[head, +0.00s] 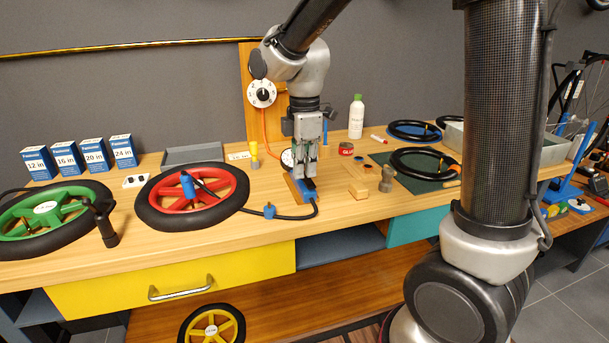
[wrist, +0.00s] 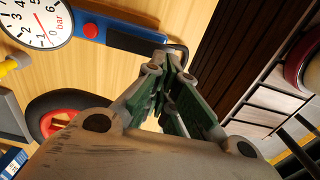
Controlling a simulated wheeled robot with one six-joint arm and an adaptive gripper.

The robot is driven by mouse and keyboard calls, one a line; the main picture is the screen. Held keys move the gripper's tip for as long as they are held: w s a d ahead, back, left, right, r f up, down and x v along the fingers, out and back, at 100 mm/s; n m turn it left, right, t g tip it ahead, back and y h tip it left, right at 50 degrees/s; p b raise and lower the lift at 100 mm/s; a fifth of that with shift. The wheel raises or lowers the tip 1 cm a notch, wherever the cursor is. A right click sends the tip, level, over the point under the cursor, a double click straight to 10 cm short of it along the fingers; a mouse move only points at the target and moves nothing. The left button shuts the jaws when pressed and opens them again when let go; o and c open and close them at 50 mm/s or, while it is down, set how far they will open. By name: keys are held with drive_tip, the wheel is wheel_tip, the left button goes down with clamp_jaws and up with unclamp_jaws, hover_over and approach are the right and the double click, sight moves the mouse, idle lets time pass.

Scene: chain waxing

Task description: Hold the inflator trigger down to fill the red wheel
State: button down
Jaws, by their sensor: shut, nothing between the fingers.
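The red wheel (head: 213,184) with its black tire lies flat on the bench, with a blue fitting (head: 188,185) upright on it. Part of it shows in the wrist view (wrist: 62,121). My gripper (head: 308,183) points down, shut and empty, over the inflator's hose end. I cannot tell whether the tips touch it.
A green wheel (head: 48,215) lies at the left.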

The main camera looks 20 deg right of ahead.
drive_tip(key=shift+f, duration=1.05)
drive_tip(key=shift+s+f, duration=0.4)
drive_tip(key=shift+f, duration=0.3)
drive_tip(key=shift+r, duration=0.1)
idle(1.6)
drive_tip(key=shift+r, duration=0.75)
drive_tip(key=shift+w, duration=0.1)
wheel_tip(320, 180, up, 14)
